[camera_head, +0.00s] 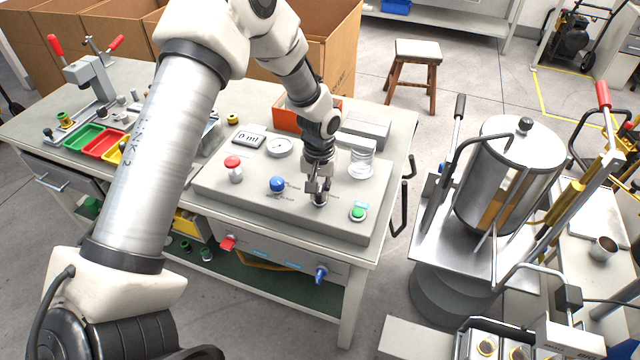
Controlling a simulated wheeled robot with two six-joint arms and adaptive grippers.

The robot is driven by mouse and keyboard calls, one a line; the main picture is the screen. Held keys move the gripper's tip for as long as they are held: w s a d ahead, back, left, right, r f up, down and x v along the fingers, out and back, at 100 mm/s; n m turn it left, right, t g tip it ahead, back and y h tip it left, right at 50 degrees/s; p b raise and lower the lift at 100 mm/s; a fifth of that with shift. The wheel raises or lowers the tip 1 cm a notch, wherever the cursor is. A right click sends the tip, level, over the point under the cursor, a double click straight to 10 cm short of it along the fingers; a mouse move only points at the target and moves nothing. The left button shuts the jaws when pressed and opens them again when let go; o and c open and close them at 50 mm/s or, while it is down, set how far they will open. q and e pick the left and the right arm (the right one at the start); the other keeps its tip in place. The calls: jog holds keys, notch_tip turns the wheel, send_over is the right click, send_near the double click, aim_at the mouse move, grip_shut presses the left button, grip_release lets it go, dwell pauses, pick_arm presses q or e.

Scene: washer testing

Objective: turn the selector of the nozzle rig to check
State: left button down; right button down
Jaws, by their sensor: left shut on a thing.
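The nozzle rig (235,200) is a grey flat-topped box on the workbench. My left arm comes in from the left and reaches over it. My left gripper (319,196) points down at the rig's top and is shut on a small dark knob, which appears to be the selector (320,203). The fingers hide most of the knob, so its pointer cannot be read. Small print beside it is too small to read. A blue knob (277,184) with small labels is to its left, and a green button (358,212) to its right. My right gripper is not in view.
On the rig are a red-capped part (233,163), a display reading "0 ml" (249,139), a round gauge (279,147) and a clear glass (361,163). An orange bin (290,117) stands behind. A steel tank (508,175) is at right beyond a floor gap.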

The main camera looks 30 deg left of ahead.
pick_arm(q)
jog(key=m+p, duration=0.1)
jog(key=m, duration=0.1)
jog(key=m+p, duration=0.1)
jog(key=m, duration=0.2)
jog(key=shift+s+a, duration=0.1)
jog(key=shift+a, duration=0.1)
jog(key=m+p, duration=0.1)
jog(key=m, duration=0.4)
jog(key=shift+a+m, duration=0.15)
jog(key=shift+m, duration=0.15)
jog(key=c, duration=1.2)
grip_release()
notch_tip(320, 180, up, 12)
jog(key=shift+f, duration=0.1)
